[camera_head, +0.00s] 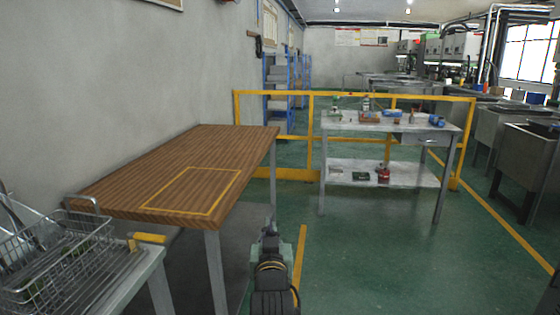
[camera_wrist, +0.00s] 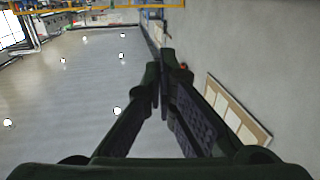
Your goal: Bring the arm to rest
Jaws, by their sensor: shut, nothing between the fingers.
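My gripper shows in the wrist view (camera_wrist: 163,85), its two dark fingers meeting at the tips with nothing between them. In the head view my arm (camera_head: 270,270) rises from the bottom edge, a little right of the wooden table (camera_head: 130,175). The fingertips cannot be made out clearly in the head view. The wrist view is tilted and looks past the fingers at the ceiling with its lights and at a grey wall with a framed board (camera_wrist: 238,112).
A wire basket (camera_head: 60,250) stands on a bench at the lower left. A steel table (camera_head: 345,124) with small items stands ahead, beside a yellow rail (camera_head: 270,94). Grey workbenches (camera_head: 530,150) line the right. The green floor (camera_head: 380,260) in front is clear.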

